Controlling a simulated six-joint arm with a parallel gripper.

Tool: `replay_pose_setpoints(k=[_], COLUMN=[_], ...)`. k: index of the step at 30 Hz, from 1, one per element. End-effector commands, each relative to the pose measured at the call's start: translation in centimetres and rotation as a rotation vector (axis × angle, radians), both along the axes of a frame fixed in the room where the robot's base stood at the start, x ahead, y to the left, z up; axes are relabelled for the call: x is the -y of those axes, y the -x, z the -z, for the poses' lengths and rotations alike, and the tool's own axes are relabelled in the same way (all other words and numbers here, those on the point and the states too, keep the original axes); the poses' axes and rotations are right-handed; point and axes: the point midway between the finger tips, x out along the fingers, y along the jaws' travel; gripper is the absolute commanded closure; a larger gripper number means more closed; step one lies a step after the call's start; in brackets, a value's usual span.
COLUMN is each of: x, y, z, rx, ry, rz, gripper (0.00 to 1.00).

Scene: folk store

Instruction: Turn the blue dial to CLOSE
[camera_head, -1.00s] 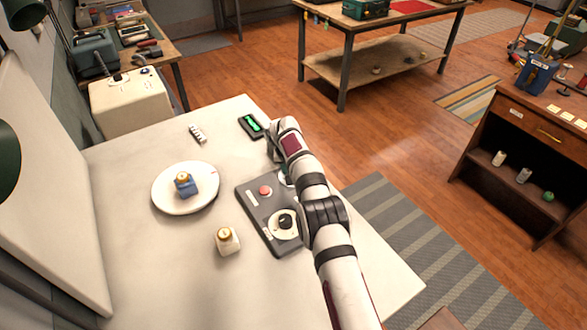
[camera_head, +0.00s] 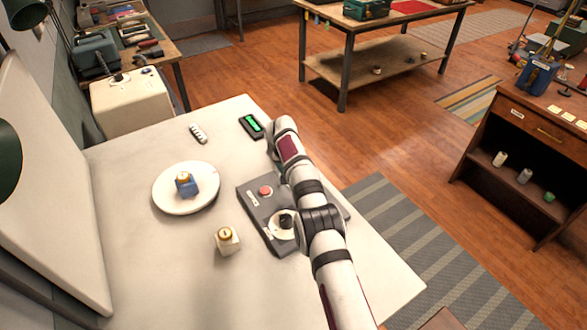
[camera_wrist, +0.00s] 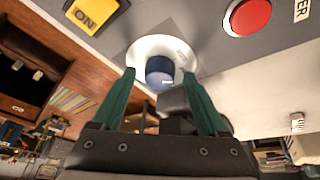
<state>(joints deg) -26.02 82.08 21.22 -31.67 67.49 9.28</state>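The blue dial (camera_wrist: 159,66) sits on a round white base (camera_wrist: 185,45) on the grey panel (camera_wrist: 150,20) in the wrist view. My gripper (camera_wrist: 159,76) is open, with its two green fingers pointing at the dial, one on each side of it in the picture. I cannot tell whether they touch it. The lettering on the white base is too small to read. In the head view the grey panel (camera_head: 256,222) lies on the white table, and my arm hides the blue dial and my fingers.
A red button (camera_wrist: 247,15) and a yellow ON piece (camera_wrist: 97,10) flank the dial. A black knob (camera_head: 286,221) is nearer the head camera.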

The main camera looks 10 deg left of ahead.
Motion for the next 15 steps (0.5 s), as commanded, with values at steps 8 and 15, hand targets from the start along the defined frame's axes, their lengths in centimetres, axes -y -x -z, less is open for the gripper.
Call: replay_pose_setpoints(k=[8, 15], x=[0.0, -0.1], y=[0.0, 1.3], z=[-0.2, -3.5], rx=[0.001, 0.002], ry=[0.000, -0.001], rz=[0.000, -0.001], gripper=[0.24, 0.24])
